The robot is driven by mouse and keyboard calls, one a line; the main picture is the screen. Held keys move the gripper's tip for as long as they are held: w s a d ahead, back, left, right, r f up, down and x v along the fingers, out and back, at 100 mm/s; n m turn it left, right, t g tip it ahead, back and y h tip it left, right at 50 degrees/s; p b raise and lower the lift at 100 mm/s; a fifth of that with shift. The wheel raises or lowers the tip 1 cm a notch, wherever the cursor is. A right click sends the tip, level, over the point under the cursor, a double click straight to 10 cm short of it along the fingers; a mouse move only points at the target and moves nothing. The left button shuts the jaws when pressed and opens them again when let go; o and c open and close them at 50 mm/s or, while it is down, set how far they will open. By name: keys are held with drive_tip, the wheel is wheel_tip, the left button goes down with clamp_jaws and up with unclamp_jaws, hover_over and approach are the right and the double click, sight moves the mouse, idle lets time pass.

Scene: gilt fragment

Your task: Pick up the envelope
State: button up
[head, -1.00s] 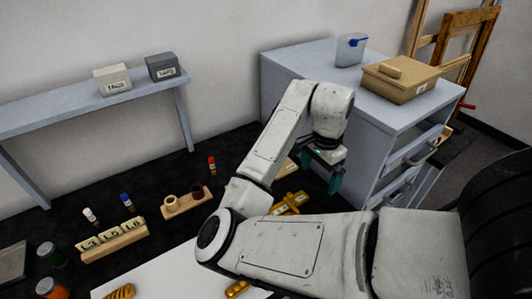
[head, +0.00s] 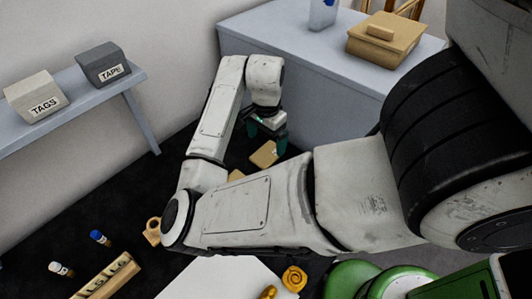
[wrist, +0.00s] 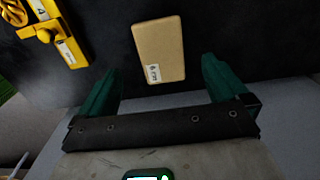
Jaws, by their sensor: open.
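A tan, flat-looking rectangular piece (wrist: 160,50) with a small white label lies on the dark surface in the wrist view. It may be the envelope; the label is too small to read surely. It also shows in the head view (head: 264,154), just below my gripper (head: 267,136). In the wrist view, the green fingers of my gripper (wrist: 161,66) are spread wide apart and empty. The tan piece appears between and just beyond the fingertips. Its height below them is hard to tell.
A yellow tool-like object (wrist: 55,30) lies left of the tan piece in the wrist view. A grey-blue cabinet (head: 300,65) stands behind my gripper, with a tan lidded box (head: 385,42) on top. A shelf (head: 90,110) holds boxes marked TAGS (head: 35,97) and TAPE (head: 104,66).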

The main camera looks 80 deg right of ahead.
sight(267, 153)
drive_tip(key=shift+s+d+f+p, duration=0.1)
drive_tip(key=shift+f+p, duration=0.1)
drive_tip(key=shift+f, duration=0.75)
drive_tip(key=shift+w+d+f+p, duration=0.1)
drive_tip(key=shift+f+p, duration=0.05)
drive_tip(key=shift+f, duration=0.8)
drive_tip(key=shift+s+d+f+p, duration=0.1)
drive_tip(key=shift+f+p, duration=0.1)
drive_tip(key=shift+f, duration=0.75)
drive_tip(key=shift+c, duration=0.5)
drive_tip(key=c, duration=1)
